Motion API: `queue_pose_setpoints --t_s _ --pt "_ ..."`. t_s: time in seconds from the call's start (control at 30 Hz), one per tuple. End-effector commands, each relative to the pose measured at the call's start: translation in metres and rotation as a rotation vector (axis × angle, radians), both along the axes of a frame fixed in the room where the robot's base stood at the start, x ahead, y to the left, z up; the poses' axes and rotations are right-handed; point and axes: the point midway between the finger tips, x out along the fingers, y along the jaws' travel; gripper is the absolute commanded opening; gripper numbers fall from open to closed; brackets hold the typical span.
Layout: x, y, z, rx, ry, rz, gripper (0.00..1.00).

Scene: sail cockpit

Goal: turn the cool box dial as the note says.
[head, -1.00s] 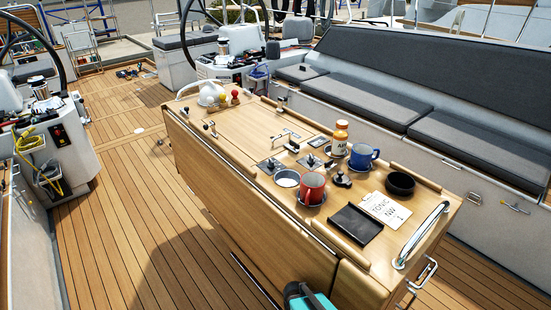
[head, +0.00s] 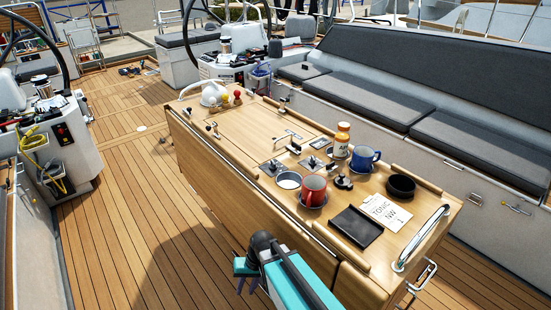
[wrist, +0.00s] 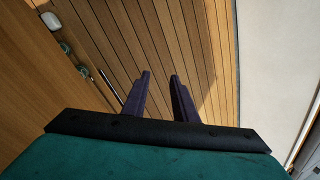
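The note (head: 386,211) is a white card on the near right of the wooden table, with dark lettering that looks like "TONIC NW". Square metal plates with small dark fittings, one left (head: 272,167) and one right (head: 311,163), lie mid-table; I cannot tell which, if any, is the cool box dial. My gripper (head: 246,281) is beside the table's left side, low and away from the tabletop. In the wrist view my gripper (wrist: 161,76) has its two dark fingers apart, with only deck planks between them.
A red mug (head: 313,188), a blue mug (head: 363,157), an orange-and-white bottle (head: 342,139), a black bowl (head: 401,186) and a black tray (head: 356,226) crowd the table (head: 232,133). A chrome rail (head: 422,238) stands at its near end.

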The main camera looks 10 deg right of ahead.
Motion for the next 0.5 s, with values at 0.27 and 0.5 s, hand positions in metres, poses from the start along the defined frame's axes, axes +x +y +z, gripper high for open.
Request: queue_pose_setpoints --t_s 0.27,0.5 --pt "0.048 0.073 0.080 0.116 -0.113 0.010 0.26" --pt "0.088 0.080 0.146 0.141 -0.193 0.035 0.26"
